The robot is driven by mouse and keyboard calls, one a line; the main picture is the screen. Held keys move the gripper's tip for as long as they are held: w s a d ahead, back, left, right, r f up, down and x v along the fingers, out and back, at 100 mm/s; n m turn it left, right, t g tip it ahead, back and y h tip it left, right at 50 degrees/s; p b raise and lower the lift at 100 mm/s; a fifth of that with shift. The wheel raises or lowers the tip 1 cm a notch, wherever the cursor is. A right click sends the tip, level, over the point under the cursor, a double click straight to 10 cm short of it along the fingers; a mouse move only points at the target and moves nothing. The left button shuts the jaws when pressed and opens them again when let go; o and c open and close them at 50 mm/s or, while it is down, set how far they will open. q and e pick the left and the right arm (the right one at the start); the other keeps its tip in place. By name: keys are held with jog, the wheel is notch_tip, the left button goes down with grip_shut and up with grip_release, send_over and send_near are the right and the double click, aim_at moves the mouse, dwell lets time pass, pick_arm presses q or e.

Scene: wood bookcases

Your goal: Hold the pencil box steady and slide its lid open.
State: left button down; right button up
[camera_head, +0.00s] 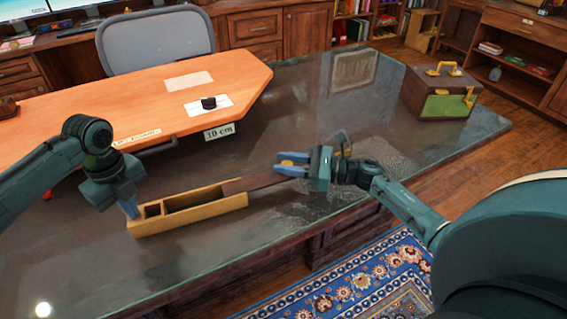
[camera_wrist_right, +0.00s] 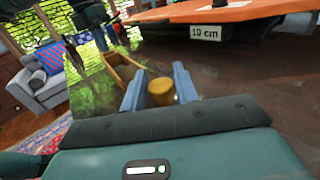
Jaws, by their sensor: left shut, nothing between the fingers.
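The long yellow wooden pencil box (camera_head: 205,212) lies on the dark glossy desk, its compartments largely uncovered. The dark brown lid (camera_head: 247,183) sticks out far past the box's right end, with its left part still at the box. My right gripper (camera_head: 289,164) is at the lid's outer end. Its blue fingers stand on both sides of the yellow knob (camera_wrist_right: 160,92) and appear closed on it. My left gripper (camera_head: 131,209) is shut and empty, its fingertips by the box's left end; I cannot tell whether they touch it. The box also shows in the right wrist view (camera_wrist_right: 117,72).
A brown and green chest (camera_head: 442,92) with gold fittings stands at the desk's far right. An orange raised top (camera_head: 150,97) with a small black object (camera_head: 209,103) and a "10 cm" sign (camera_head: 219,131) lies behind the box. The desk's front edge is close to the box.

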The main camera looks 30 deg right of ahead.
pick_arm(q)
jog(key=shift+s+f, duration=0.15)
jog(key=shift+f, duration=0.2)
pick_arm(e)
jog(key=o, duration=0.3)
jog(key=shift+o, duration=0.2)
jog(key=v, duration=1.2)
jog(key=shift+s, duration=0.1)
jog(key=shift+r, duration=0.1)
pick_arm(q)
jog(key=shift+r+p, duration=0.9)
jog(key=shift+p, duration=0.15)
pick_arm(e)
jog(key=shift+r, duration=0.85)
pick_arm(q)
notch_tip(320, 180, up, 5)
jog(key=p, duration=0.5)
jog(key=shift+f, duration=0.15)
pick_arm(e)
notch_tip(320, 180, up, 5)
jog(key=shift+f, duration=0.1)
pick_arm(q)
jog(key=shift+w, duration=0.2)
